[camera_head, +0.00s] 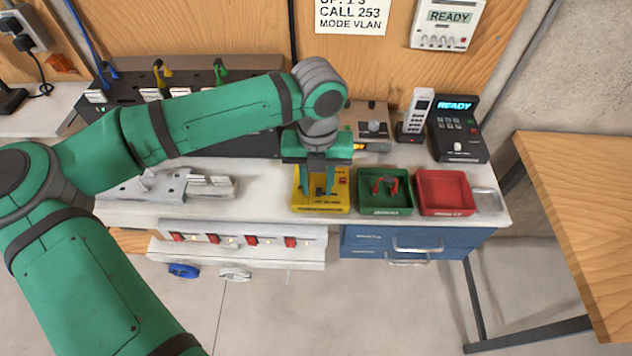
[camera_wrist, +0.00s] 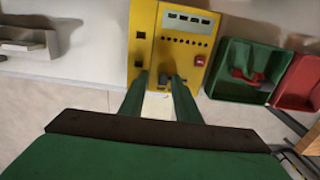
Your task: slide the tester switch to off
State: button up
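The yellow tester (camera_head: 332,207) lies on the white bench in front of me, face up. In the wrist view the tester (camera_wrist: 150,52) shows a light window strip, a row of small dark holes, a red button (camera_wrist: 200,60) and small dark parts near its front edge. One dark part, which looks like the slide switch (camera_wrist: 163,77), shows between my fingertips; its position is not clear. My gripper (camera_head: 318,192) points down over the tester, its two green fingers apart with nothing held. In the wrist view my gripper (camera_wrist: 160,78) reaches the tester's front part; contact cannot be told.
A green tray (camera_head: 365,205) with a red part stands right of the tester, with an empty red tray (camera_head: 445,190) beyond it. A handset (camera_head: 415,112) and a black READY unit (camera_head: 455,140) stand behind. Metal fixtures (camera_head: 215,187) lie to the left.

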aim_at(317, 190)
notch_tip(317, 190, up, 11)
dwell(0.5)
jog(key=shift+f, duration=0.1)
dwell(0.3)
